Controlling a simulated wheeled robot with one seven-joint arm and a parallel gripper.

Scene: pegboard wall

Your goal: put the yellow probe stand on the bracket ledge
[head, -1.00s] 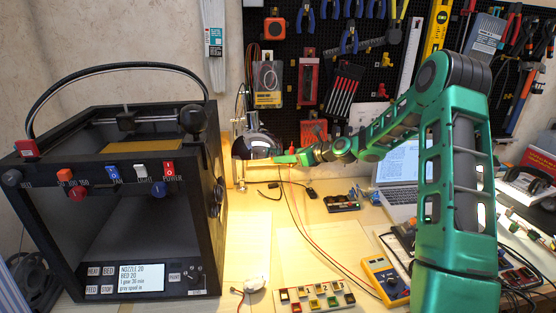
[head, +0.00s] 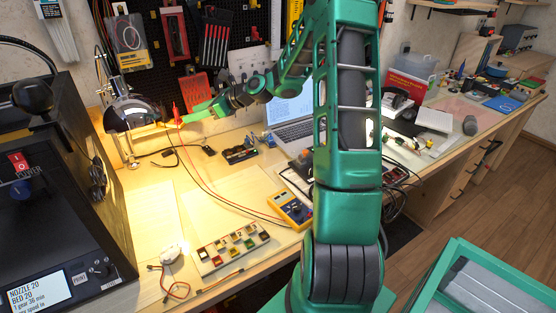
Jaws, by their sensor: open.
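My gripper (head: 182,121) is at the end of my green arm, just right of the chrome lamp, near the pegboard. It is open. A small yellow-orange piece (head: 166,124) shows at its tip, beside the lamp; it looks like the yellow probe stand, but it is too small to be sure. A thin red upright (head: 176,112) stands by it, and thin leads hang below. I cannot tell whether the jaws touch the piece. The bracket ledge is not clearly made out; a pale wooden bracket-like part (head: 113,142) shows behind and below the lamp.
The chrome lamp (head: 132,113) is close left of my gripper. A black printer (head: 50,180) stands at left. A yellow multimeter (head: 291,208), button panel (head: 230,248) and laptop (head: 292,126) are on the bench. Tools hang on the pegboard behind.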

